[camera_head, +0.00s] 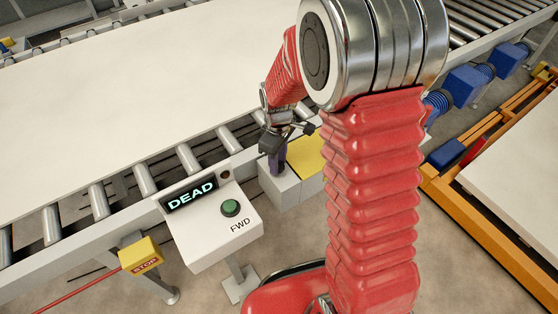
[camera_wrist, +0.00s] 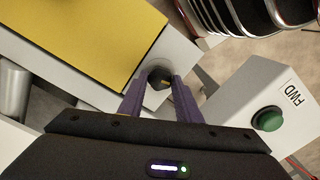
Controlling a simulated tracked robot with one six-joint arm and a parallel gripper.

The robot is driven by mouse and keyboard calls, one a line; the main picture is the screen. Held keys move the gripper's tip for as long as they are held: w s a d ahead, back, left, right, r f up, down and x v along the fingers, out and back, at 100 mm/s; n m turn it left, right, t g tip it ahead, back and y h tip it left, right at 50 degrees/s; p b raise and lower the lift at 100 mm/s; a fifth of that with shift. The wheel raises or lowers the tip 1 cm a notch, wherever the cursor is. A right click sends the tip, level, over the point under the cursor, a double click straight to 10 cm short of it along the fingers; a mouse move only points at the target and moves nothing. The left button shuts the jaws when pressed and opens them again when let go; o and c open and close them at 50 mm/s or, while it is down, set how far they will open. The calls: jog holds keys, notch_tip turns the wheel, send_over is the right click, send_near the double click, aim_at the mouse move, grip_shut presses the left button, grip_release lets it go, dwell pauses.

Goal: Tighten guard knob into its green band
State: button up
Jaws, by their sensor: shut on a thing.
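The guard knob (camera_wrist: 158,82) is a small dark round knob on the light housing beside a yellow panel. It shows in the wrist view between the tips of my gripper (camera_wrist: 160,92), whose two purple fingers are closed on it from both sides. A small yellowish mark shows on the knob. No green band can be made out. In the head view my gripper (camera_head: 277,160) reaches down to the white box beside the yellow panel (camera_head: 306,155), which also shows in the wrist view (camera_wrist: 75,40); the knob itself is hidden there by the fingers.
A yellow STOP box (camera_head: 141,256) is further left. A large white sheet (camera_head: 120,80) lies on the roller conveyor behind. An orange frame (camera_head: 480,225) stands at right.

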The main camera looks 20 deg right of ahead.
jog(key=shift+w+d, duration=0.1)
jog(key=shift+d, duration=0.05)
jog(key=shift+m, duration=3.1)
jog(key=o, duration=1.1)
jog(key=shift+c, duration=0.2)
jog(key=shift+r, duration=0.1)
